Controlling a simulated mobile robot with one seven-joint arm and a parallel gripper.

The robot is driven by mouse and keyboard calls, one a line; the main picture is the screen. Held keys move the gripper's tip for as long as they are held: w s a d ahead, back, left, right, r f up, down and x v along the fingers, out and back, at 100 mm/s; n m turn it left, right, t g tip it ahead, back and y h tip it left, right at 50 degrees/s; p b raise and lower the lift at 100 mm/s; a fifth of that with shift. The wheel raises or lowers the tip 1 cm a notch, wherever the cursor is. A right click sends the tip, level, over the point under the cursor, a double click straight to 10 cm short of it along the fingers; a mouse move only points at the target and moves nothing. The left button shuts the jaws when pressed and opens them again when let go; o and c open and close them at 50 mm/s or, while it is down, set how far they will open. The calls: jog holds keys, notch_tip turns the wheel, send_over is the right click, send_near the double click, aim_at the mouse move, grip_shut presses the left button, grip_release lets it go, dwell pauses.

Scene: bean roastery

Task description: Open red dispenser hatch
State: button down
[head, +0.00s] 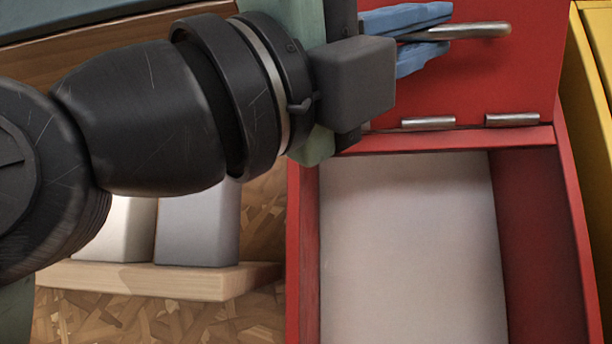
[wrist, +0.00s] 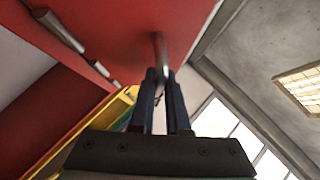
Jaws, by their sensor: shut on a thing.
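The red dispenser (head: 302,240) stands at the right of the head view, with its pale inner floor (head: 410,240) visible through the open top. Its red hatch (head: 490,80) is swung up and back on two metal hinges (head: 428,123). A metal bar handle (head: 480,30) sticks out from the hatch. My gripper (head: 440,32) has blue fingers and is shut on this handle. In the wrist view, the fingers (wrist: 160,85) close around the handle (wrist: 160,50), with the red hatch (wrist: 130,25) above and to the left.
A yellow container (head: 595,130) stands close to the right of the red dispenser. Grey and white blocks (head: 198,225) stand on a light wooden board (head: 160,278) at lower left, partly behind my arm. The wrist view also shows windows and a ceiling light (wrist: 300,85).

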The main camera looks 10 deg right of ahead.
jog(key=shift+f+m, duration=0.35)
jog(key=shift+m, duration=0.05)
jog(key=shift+s+f+b, duration=0.15)
jog(key=shift+f+b, duration=0.05)
jog(key=shift+b, duration=0.3)
jog(key=shift+f, duration=0.1)
jog(key=c, duration=1.2)
grip_release()
jog(key=shift+a, duration=0.1)
jog(key=b+v, duration=0.5)
jog(key=v, duration=0.8)
jog(key=shift+f, duration=0.1)
